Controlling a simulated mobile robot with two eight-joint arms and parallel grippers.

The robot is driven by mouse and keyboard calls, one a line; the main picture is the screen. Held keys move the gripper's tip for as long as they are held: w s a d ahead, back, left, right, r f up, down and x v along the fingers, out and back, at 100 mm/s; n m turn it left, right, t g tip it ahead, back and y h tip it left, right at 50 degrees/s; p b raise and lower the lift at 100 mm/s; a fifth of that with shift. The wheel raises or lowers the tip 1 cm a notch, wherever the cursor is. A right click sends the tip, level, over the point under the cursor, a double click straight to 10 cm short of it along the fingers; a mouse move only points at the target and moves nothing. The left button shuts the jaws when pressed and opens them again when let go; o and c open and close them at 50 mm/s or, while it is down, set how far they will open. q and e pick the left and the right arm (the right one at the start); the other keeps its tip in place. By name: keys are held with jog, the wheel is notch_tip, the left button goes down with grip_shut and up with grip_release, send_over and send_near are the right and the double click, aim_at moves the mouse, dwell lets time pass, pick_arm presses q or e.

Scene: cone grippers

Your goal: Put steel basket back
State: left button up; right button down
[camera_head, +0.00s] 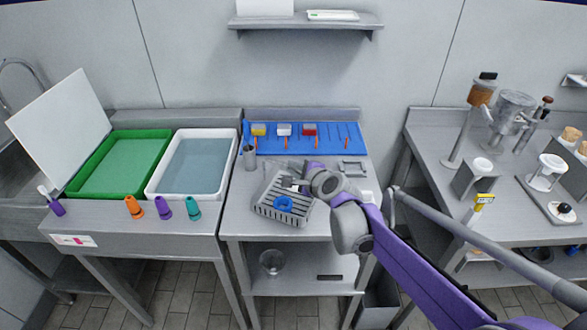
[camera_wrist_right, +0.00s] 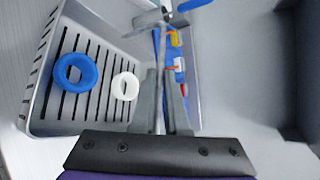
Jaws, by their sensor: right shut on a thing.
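The steel basket (camera_head: 272,213) is a grey slotted tray, turned at an angle over the middle steel table. It also shows in the right wrist view (camera_wrist_right: 36,98). A blue ring (camera_head: 284,203) and a white ring (camera_wrist_right: 125,86) lie inside it. My right gripper (camera_head: 300,186) is at the basket's far right side. In the right wrist view its fingers (camera_wrist_right: 160,100) are shut on a thin steel edge of the basket. I cannot tell whether the basket rests on the table or is slightly raised. My left gripper is out of view.
A white water tub (camera_head: 165,190), a green tray (camera_head: 90,185) and several coloured cones (camera_head: 164,208) are on the left counter. A small steel frame (camera_head: 352,168) lies right.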

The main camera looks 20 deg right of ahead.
jog(key=c, duration=1.3)
grip_release()
jog(key=shift+f, duration=0.1)
jog(key=o, duration=0.4)
jog(key=v, duration=1.2)
jog(key=s+a+f+n+g, duration=0.5)
jog(key=s+f+n, duration=0.4)
jog(key=s+n, duration=0.35)
jog(key=s+d+f+n+g+h, duration=0.1)
jog(key=s+f+n, duration=0.1)
jog(key=s, duration=0.2)
jog(key=s+f+n+g+h, duration=0.1)
jog(key=s+f+n, duration=0.2)
jog(key=s+d+f+n, duration=0.1)
jog(key=s+f+n, duration=0.1)
jog(key=s+n, duration=0.1)
jog(key=shift+s+d+f+g+h+p, duration=0.1)
jog(key=shift+s+d+g+h+p, duration=0.1)
jog(key=shift+s, duration=0.2)
jog(key=shift+s+d+f+g+h+p, duration=0.1)
jog(key=shift+s+f+g+h+p, duration=0.1)
jog(key=shift+s, duration=0.2)
